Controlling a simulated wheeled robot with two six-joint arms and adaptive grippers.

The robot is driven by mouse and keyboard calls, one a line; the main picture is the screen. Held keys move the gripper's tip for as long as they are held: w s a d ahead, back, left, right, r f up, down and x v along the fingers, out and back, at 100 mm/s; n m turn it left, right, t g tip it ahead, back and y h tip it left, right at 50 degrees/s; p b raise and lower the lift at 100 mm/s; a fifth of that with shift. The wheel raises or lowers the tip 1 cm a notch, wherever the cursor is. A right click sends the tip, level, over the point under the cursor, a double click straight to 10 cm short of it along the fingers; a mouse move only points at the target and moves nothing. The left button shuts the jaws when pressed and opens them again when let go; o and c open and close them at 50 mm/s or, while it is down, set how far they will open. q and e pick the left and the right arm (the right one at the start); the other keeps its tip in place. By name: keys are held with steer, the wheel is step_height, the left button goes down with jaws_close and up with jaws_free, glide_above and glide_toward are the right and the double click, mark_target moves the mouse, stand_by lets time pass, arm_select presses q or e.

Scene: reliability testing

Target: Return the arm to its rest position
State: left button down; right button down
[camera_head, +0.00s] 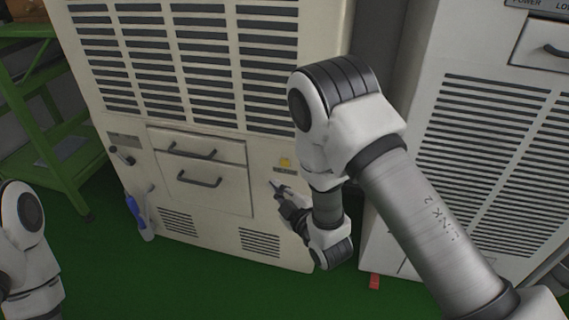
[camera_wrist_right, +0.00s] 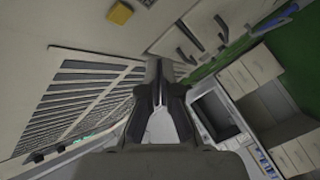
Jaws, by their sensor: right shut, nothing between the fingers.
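My right arm (camera_head: 425,225) reaches in from the lower right of the head view and bends down at its elbow. My right gripper (camera_head: 276,190) is in front of the cream cabinet (camera_head: 262,150), close to its lower right front. In the right wrist view the right gripper (camera_wrist_right: 159,75) is shut and empty, pointing along the cabinet's slatted front. My left arm (camera_head: 28,245) shows only in part at the left edge of the head view. The left gripper is out of view.
The cabinet has drawer handles (camera_head: 200,181), vents and a small yellow label (camera_head: 286,162). A second pale cabinet (camera_head: 490,130) stands on the right. A green rack (camera_head: 45,150) stands at the left. A blue-handled object (camera_head: 134,210) is by the cabinet's left side. Green floor (camera_head: 190,285) is open in front.

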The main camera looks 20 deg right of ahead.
steer(key=shift+f, duration=0.1)
steer(key=s+d+f+m+g+h, duration=0.2)
steer(key=s+d+f+m+g, duration=0.15)
steer(key=s+f, duration=0.45)
steer(key=s+d+f+m+g+h, duration=0.1)
steer(key=s+d+f+m+g, duration=0.2)
steer(key=s+f, duration=0.6)
steer(key=s+d+f+m+g, duration=0.1)
steer(key=s+f+m+g, duration=0.2)
steer(key=s+g, duration=0.35)
steer(key=s+d+f+m+g, duration=0.1)
steer(key=s+f+m+g, duration=0.2)
steer(key=s, duration=0.6)
step_height(320, 180, up, 24)
steer(key=p, duration=2.4)
steer(key=shift+s+a+f+g+h, duration=0.2)
steer(key=shift+s+g+h, duration=0.1)
steer(key=shift+s+g, duration=0.1)
